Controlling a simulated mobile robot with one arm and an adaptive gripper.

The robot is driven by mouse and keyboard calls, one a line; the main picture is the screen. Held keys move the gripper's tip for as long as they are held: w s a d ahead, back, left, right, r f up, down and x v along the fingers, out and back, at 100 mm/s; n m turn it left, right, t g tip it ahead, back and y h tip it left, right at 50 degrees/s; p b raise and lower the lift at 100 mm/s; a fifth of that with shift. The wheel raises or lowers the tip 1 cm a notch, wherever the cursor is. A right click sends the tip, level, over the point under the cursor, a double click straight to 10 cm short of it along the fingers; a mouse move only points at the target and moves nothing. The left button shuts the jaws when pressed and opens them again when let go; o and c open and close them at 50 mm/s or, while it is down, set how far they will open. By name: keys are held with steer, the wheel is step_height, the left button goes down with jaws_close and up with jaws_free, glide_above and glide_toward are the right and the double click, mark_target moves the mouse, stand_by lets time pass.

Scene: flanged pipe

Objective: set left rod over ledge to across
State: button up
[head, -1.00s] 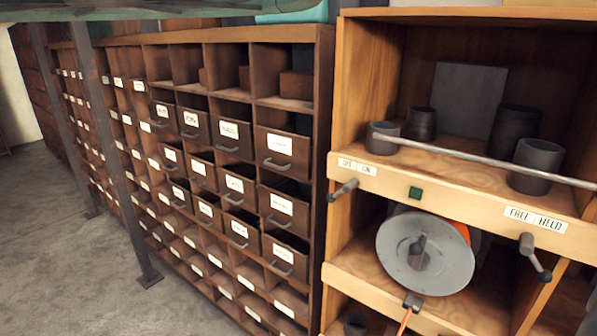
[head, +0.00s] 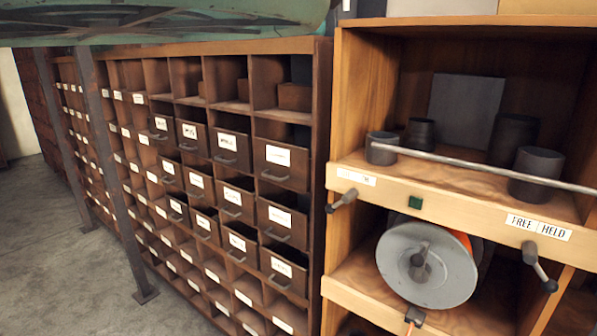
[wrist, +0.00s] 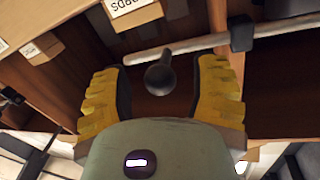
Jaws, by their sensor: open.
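In the head view a left handle (head: 342,200), a short dark rod with a thick end, sticks out from the ledge (head: 440,214) at its left end. It points down and left. A similar right handle (head: 538,266) hangs down and right. My gripper (wrist: 161,88) is open in the wrist view, with a yellow pad on each side. A dark round-ended rod (wrist: 160,76) shows between the pads, apart from both. I cannot tell which handle it is, or its distance. A pale bar (wrist: 185,46) with a black block (wrist: 241,34) runs behind it. My gripper's fingers are not in the head view.
A metal rail (head: 470,163) crosses the upper shelf in front of several dark cups. A grey reel (head: 425,266) sits under the ledge. A brown drawer cabinet (head: 322,130) stands to the left, some drawers pulled out. Floor (head: 60,250) is free farther left.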

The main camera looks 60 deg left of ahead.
steer(key=shift+o, duration=0.3)
steer(key=shift+w+a, duration=0.1)
steer(key=shift+w, duration=0.05)
jaws_close()
stand_by(0.3)
